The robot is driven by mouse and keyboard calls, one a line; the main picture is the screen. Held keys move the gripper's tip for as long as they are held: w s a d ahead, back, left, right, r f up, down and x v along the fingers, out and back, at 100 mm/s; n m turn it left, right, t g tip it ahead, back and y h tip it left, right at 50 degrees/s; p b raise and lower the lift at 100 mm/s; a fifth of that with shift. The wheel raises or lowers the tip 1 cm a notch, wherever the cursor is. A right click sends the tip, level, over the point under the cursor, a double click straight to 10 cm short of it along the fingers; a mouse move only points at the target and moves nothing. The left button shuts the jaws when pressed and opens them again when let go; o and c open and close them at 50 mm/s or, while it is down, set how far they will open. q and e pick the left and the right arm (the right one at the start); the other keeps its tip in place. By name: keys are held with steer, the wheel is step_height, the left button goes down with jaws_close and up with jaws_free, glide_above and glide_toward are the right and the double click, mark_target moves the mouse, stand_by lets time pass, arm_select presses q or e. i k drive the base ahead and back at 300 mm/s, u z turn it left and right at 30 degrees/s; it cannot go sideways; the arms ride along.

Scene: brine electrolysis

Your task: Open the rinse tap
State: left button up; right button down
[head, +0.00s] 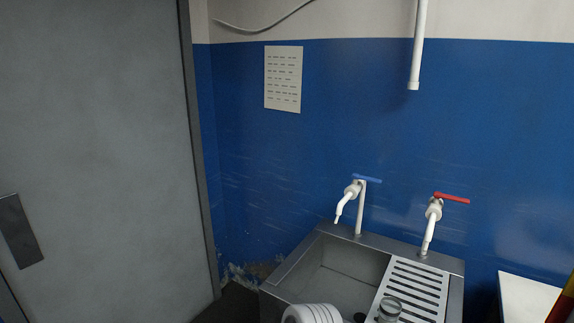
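Two white taps stand at the back edge of a metal sink (283,270). The left tap (350,192) has a blue lever (368,179) and its curved spout points down over the basin. The right tap (433,212) has a red lever (453,198) and its spout points down near the slotted drainboard. No label shows which one is the rinse tap. Both levers stick out to the right, and no water is seen running from either spout. Neither gripper can be made out, and nothing touches the taps.
A clear glass vessel (389,309) stands at the front of the slotted drainboard (418,286). A white ribbed object (312,314) is cut off at the bottom edge. A grey door (95,150) is at left, a white surface (530,298) at right. A white pipe (417,50) hangs above.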

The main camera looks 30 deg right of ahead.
mark_target(354, 176)
steer(key=u, duration=1.3)
steer(key=k, duration=1.4)
steer(key=z, duration=1.4)
